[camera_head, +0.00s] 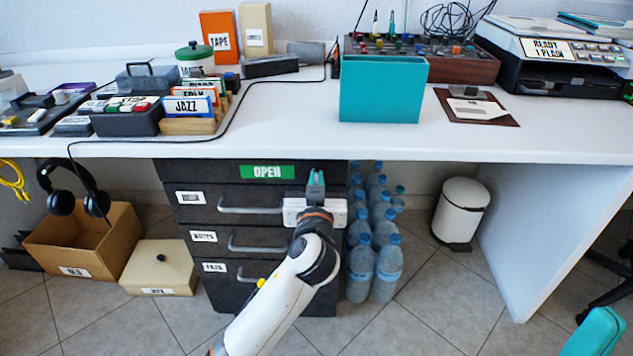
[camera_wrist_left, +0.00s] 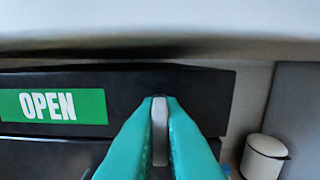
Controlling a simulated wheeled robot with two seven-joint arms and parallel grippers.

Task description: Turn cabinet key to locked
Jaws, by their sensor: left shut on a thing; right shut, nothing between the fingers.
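The dark cabinet (camera_head: 225,170) stands under the desk, with a green sign reading OPEN (camera_head: 267,172) on its top front panel. The sign also shows in the left wrist view (camera_wrist_left: 53,106). My left gripper (camera_head: 316,180) is at the right end of that panel, just right of the sign. In the left wrist view its teal fingers (camera_wrist_left: 160,108) are shut on a narrow pale grey piece, the key (camera_wrist_left: 160,128), seen edge-on and upright. The lock behind it is hidden by the fingers. My right gripper (camera_head: 598,335) is shut and empty at the lower right corner, away from the cabinet.
The desk edge (camera_head: 400,155) overhangs just above my left gripper. Drawer handles (camera_head: 250,208) stick out of the cabinet. Several water bottles (camera_head: 360,270) stand at its right, and a white bin (camera_head: 462,208) farther right. A cardboard box (camera_head: 75,250) is on the floor at left.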

